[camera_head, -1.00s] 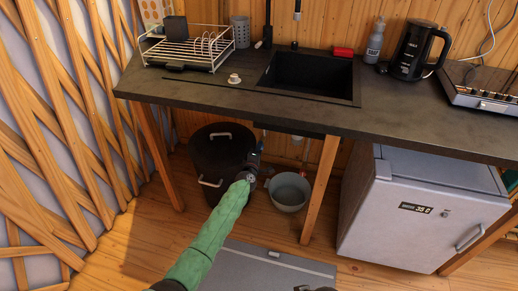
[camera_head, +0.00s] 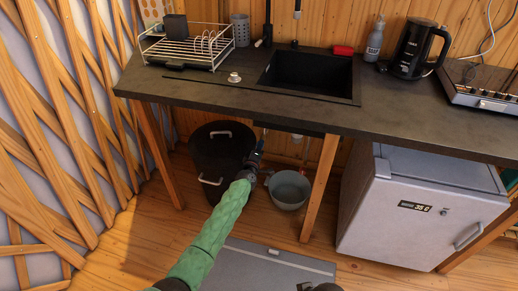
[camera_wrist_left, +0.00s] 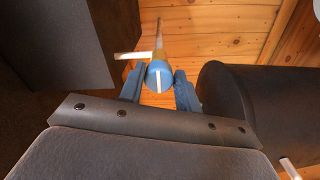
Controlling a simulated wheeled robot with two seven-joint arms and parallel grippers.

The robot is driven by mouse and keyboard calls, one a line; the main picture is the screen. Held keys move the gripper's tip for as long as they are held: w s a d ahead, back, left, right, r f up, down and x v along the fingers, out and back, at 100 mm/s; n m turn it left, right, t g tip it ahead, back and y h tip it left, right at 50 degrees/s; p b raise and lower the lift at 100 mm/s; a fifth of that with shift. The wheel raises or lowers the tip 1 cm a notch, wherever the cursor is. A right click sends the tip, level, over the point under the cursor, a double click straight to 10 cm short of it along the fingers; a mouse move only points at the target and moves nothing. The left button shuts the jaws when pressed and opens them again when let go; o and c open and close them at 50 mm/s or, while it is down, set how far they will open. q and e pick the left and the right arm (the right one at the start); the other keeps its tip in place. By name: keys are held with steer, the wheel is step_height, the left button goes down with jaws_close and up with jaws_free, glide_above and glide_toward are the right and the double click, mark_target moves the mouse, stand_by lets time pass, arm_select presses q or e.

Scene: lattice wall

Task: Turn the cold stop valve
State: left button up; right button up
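The cold stop valve shows in the left wrist view as a round blue knob (camera_wrist_left: 158,76) with a white stripe, on a thin pipe. A short white piece sticks out to its left. My left gripper (camera_wrist_left: 160,92) has one blue finger on each side of the knob, with narrow gaps, and looks open around it. In the head view my left gripper (camera_head: 259,147) reaches under the counter's front edge, below the sink. I cannot make out the knob there.
A black lidded bin (camera_head: 213,160) stands left of my left gripper, and a grey bucket (camera_head: 289,188) stands to its right. The counter (camera_head: 225,95) with the black sink (camera_head: 308,75) is above. A wooden leg (camera_head: 320,190) and a small fridge (camera_head: 410,215) are farther right.

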arm_select(q)
steer(key=o, duration=0.3)
steer(key=v, duration=0.8)
stand_by(0.3)
steer(key=shift+w, duration=0.1)
stand_by(0.3)
